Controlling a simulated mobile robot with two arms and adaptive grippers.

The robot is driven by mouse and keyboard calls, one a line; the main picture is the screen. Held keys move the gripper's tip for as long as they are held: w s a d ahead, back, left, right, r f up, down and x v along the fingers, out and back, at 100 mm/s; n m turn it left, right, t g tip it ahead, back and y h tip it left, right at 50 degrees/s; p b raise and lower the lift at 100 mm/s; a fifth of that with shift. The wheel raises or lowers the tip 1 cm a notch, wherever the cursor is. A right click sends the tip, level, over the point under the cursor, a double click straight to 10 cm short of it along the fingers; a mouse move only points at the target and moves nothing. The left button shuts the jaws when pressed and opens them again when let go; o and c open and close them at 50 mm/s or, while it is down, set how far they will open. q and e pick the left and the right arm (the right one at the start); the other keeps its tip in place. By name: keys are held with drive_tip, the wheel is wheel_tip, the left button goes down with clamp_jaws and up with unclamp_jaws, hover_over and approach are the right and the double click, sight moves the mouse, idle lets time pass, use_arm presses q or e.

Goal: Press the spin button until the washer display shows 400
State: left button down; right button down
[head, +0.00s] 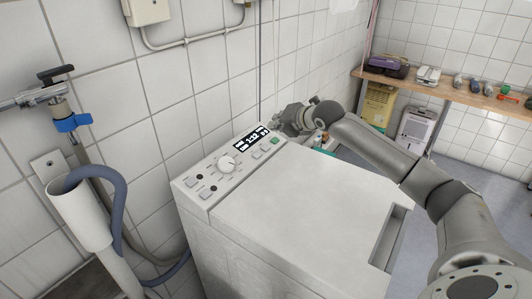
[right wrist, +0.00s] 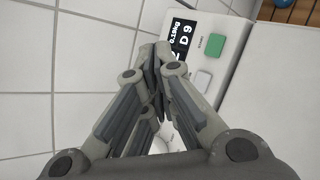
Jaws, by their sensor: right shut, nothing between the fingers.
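The white washer (head: 310,200) stands against the tiled wall. Its panel has a round dial (head: 227,163), several small buttons and a black display (head: 251,138). The head view seems to show 1:12 on the display; its other characters are too small to read surely. In the right wrist view the display (right wrist: 181,30) is partly hidden by my fingers. Beside it are a green button (right wrist: 215,45) and a white button (right wrist: 201,81). I cannot tell which button is spin. My right gripper (right wrist: 160,55) is shut and empty, over the panel's far end; contact cannot be told.
A wooden shelf (head: 450,88) with several small items runs along the back right. A yellow container (head: 377,105) and a white container (head: 415,130) stand below it. A grey hose (head: 119,195) and pipe are at left. The washer's top is clear.

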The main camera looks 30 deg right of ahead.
sight(266, 148)
drive_tip(key=f+b, duration=0.1)
drive_tip(key=f, duration=0.1)
drive_tip(key=w+f+b, duration=0.1)
drive_tip(key=f+b, duration=0.1)
drive_tip(key=shift+a, duration=0.15)
drive_tip(key=shift+w+a+f, duration=0.1)
drive_tip(key=shift+w+f, duration=0.05)
drive_tip(key=shift+f, duration=0.2)
drive_tip(key=shift+w+f, duration=0.15)
drive_tip(key=shift+f, duration=0.35)
drive_tip(key=shift+f, duration=0.2)
idle(0.4)
drive_tip(key=shift+w+a+f+p, duration=0.1)
drive_tip(key=shift+f+p, duration=0.05)
drive_tip(key=shift+p, duration=0.2)
drive_tip(key=shift+f, duration=0.15)
